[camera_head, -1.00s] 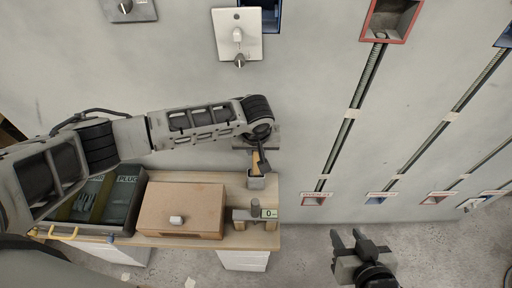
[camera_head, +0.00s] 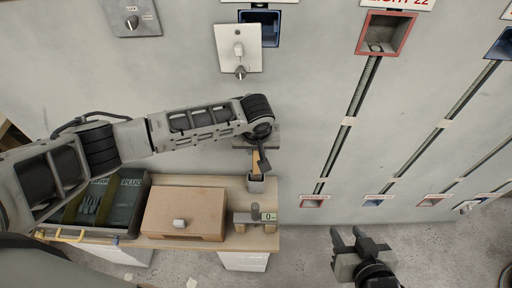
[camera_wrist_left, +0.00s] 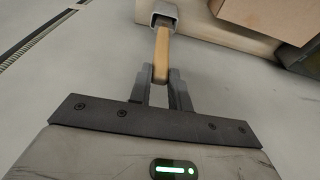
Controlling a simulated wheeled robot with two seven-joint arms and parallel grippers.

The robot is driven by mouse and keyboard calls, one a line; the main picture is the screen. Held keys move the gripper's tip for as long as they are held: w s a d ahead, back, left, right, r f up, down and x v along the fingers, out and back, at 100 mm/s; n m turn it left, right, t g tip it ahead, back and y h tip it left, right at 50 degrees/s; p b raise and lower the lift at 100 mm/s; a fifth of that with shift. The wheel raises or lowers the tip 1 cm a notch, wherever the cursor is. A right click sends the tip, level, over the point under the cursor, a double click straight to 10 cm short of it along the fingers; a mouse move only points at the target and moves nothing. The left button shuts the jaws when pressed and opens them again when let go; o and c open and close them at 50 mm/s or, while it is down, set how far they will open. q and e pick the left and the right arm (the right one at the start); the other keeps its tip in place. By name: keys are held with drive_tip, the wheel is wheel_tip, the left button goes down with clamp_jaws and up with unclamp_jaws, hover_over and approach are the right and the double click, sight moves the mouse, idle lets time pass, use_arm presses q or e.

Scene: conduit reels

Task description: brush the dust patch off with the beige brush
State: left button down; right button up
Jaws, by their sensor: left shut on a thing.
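In the left wrist view, the brush handle (camera_wrist_left: 161,52) runs from between my fingers (camera_wrist_left: 160,78) to the grey cup (camera_wrist_left: 158,12). The bristle end is hidden in the cup. My right gripper (camera_head: 358,241) is open and empty over the floor at the lower right. I cannot make out a dust patch for certain.
The wall carries a white switch plate (camera_head: 238,48), a red-framed recess (camera_head: 387,33) and long slanted conduits (camera_head: 350,120).

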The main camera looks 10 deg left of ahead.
use_arm(q)
drive_tip(key=shift+r, duration=2.05)
